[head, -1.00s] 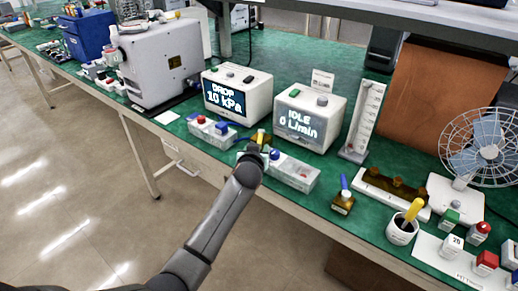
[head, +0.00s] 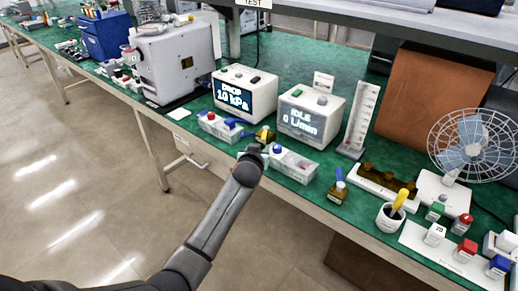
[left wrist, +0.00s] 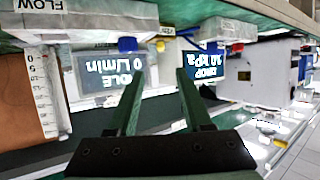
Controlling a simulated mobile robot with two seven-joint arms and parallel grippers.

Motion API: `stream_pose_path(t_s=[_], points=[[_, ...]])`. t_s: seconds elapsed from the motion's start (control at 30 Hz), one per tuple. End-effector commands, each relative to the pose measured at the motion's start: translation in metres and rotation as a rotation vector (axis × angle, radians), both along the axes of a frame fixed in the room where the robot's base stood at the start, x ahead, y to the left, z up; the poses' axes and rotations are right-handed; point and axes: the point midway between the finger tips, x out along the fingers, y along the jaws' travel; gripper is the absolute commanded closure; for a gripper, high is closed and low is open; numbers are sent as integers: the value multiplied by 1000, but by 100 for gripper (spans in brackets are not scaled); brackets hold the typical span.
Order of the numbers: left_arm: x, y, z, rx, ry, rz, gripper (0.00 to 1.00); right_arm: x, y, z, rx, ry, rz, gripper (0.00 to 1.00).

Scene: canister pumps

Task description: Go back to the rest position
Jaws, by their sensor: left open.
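A small amber part (head: 266,134) lies just behind the gripper. My right gripper does not show.
Open floor (head: 75,190) lies front left.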

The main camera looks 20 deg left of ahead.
Motion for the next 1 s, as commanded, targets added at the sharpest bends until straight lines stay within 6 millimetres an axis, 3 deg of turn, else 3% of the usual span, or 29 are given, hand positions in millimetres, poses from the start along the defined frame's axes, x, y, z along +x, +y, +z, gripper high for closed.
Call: stream_pose_path(t_s=[0.33,0.47,0.57,0.8,1.0], points=[[-1,0,-2,0,2,-1,50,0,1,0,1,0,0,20],[-17,-5,-22,5,29,-26,50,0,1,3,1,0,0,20],[-47,-14,-54,14,74,-75,50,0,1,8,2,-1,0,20],[-160,-48,-131,16,195,-239,50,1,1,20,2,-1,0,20],[-266,-76,-164,-8,279,-364,50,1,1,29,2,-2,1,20]])
